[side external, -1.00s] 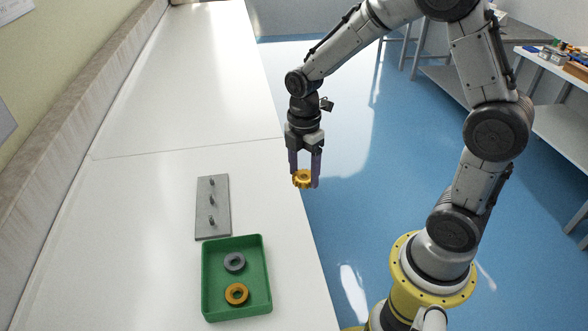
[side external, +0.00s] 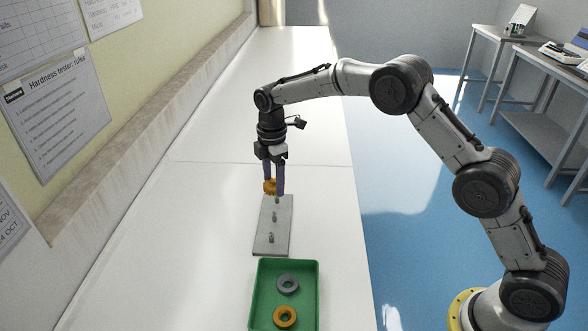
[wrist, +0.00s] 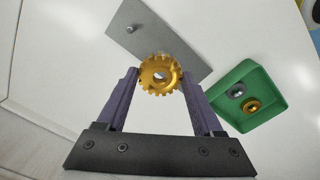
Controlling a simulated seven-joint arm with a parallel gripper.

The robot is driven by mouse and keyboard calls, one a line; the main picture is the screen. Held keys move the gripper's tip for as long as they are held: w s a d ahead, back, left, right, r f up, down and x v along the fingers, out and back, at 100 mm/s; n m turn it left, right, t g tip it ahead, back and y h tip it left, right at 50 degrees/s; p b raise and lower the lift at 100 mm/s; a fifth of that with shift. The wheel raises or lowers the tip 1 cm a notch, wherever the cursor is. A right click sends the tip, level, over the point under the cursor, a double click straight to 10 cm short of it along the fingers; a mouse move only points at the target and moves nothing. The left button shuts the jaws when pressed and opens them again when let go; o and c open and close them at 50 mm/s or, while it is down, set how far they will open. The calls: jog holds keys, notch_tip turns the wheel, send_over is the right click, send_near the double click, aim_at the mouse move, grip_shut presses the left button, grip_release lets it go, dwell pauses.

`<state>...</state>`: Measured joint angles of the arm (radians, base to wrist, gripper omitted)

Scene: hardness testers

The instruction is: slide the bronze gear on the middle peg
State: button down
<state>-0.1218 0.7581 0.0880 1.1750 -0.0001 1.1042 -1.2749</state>
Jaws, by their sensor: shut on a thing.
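My gripper (side external: 274,190) is shut on the bronze gear (side external: 269,186), a gold-coloured toothed ring with a centre hole. In the wrist view, the gear (wrist: 150,66) sits flat between the two fingertips. The grey peg plate (side external: 262,244) lies on the bench with three upright pegs in a row. The middle peg (side external: 274,217) and near peg (side external: 271,238) stand bare. The gear appears above the plate's far end, apart from it, by the far peg (side external: 277,200). In the wrist view one bare peg (wrist: 130,29) shows; the gear covers part of the plate.
A green tray (side external: 254,296) stands just in front of the plate. It holds a grey ring (side external: 287,284) and an orange-gold ring (side external: 285,317). The white bench (side external: 200,210) is clear to the left of the plate. A wall runs along the left.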

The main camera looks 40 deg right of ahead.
jog(key=shift+s+a+f, duration=0.15)
jog(key=shift+a+f, duration=0.2)
jog(key=shift+f, duration=2.8)
jog(key=shift+f, duration=2.05)
dwell(0.5)
grip_release()
jog(key=shift+f, duration=0.1)
notch_tip(320, 180, up, 14)
dwell(0.6)
